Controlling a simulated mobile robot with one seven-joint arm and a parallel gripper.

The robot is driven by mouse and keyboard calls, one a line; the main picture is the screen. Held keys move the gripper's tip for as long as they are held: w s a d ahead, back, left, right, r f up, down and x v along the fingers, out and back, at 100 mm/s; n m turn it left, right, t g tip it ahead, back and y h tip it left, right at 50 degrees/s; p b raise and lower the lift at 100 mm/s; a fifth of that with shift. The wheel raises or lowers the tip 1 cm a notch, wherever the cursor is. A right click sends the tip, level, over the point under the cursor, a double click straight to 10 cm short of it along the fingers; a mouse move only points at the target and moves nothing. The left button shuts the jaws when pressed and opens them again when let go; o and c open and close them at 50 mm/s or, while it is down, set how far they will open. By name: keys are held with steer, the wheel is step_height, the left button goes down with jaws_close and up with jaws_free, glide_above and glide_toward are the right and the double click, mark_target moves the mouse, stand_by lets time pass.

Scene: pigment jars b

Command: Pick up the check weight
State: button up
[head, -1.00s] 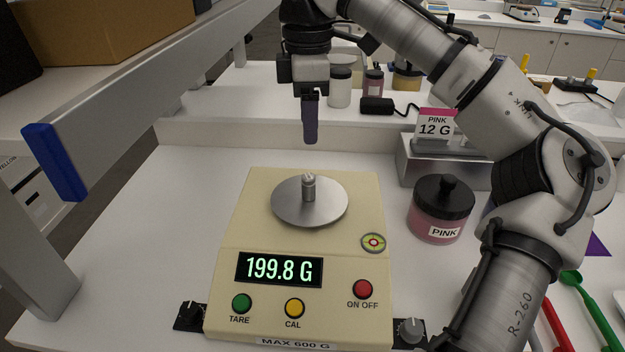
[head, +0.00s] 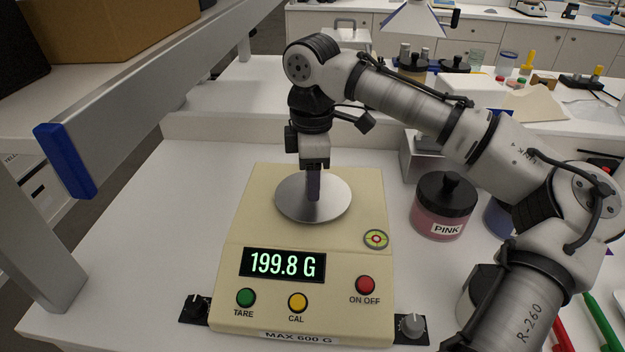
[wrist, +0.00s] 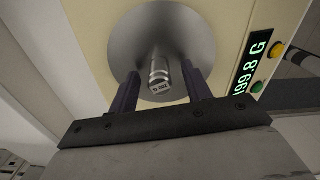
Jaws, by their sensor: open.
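The check weight (wrist: 159,75) is a small metal cylinder with a narrower neck. It stands on the round steel pan (head: 290,208) of the cream balance (head: 345,225), whose display reads 199.8 G. In the head view my gripper hides the weight. My gripper (head: 313,198) points down over the pan. In the wrist view its two dark purple fingers (wrist: 160,88) are open, one on each side of the weight, with a visible gap on both sides. I cannot tell exactly how low the fingertips are against the weight.
A pink pigment jar (head: 443,205) with a black lid stands right of the balance. A shelf with a blue end cap (head: 65,160) overhangs the left. Black and grey knobs (head: 412,325) flank the balance's front. The bench left of the balance (head: 150,220) is clear.

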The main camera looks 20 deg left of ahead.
steer(key=shift+c, duration=0.3)
jaws_close()
steer(key=shift+r, duration=0.15)
